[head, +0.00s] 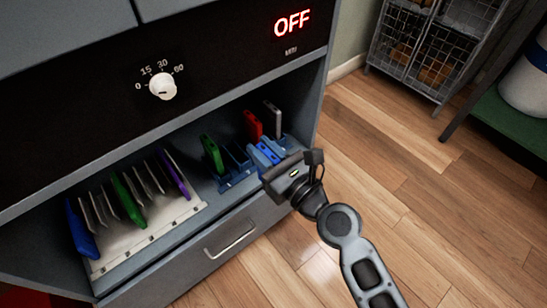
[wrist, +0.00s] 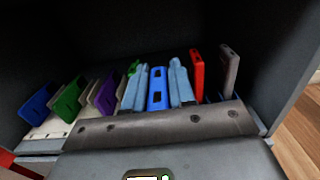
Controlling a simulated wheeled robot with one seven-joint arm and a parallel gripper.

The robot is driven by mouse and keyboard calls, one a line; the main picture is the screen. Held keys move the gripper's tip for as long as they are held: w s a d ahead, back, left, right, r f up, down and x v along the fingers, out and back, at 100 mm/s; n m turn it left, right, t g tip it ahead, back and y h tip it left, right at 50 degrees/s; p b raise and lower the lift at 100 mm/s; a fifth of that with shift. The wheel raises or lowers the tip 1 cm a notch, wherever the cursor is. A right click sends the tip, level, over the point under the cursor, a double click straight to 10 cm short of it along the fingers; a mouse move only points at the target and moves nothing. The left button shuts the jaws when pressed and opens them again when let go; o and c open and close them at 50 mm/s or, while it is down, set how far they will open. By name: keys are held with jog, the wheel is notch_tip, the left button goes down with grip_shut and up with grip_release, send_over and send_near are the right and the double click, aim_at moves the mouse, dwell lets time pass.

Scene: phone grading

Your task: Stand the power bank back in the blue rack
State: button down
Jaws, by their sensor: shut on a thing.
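My gripper (head: 266,153) reaches into the open shelf at the right part of the blue rack (head: 236,182). Its two light blue fingers are shut on a blue block with two dark openings, which I take as the power bank (wrist: 157,90). In the wrist view it stands upright between the fingers (wrist: 158,85). My gripper's body hides its lower part and the rack there, so I cannot tell whether it touches the rack. A green device (head: 212,155) stands in the rack's left part, and a red device (head: 252,125) and a grey device (head: 272,119) stand at its right.
A white rack (head: 185,211) at the left of the shelf holds a blue (head: 80,232), a green (head: 128,200) and a purple device (head: 173,175) among thin dividers. The shelf's right wall (wrist: 296,90) is close to the grey device. A drawer handle (head: 231,240) sits below.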

jog(key=b+x, duration=0.2)
jog(key=x, duration=1.2)
jog(key=shift+a, duration=0.15)
jog(key=shift+w+f, duration=0.1)
jog(key=shift+w, duration=0.05)
jog(key=shift+f, duration=0.2)
dwell(1.3)
jog(key=shift+f+b, duration=0.35)
jog(key=shift+b, duration=0.05)
jog(key=shift+f+b, duration=1.6)
jog(key=shift+f, duration=0.25)
jog(key=c, duration=0.9)
grip_release()
jog(key=shift+o, duration=0.2)
jog(key=p+v, duration=0.2)
jog(key=v, duration=0.6)
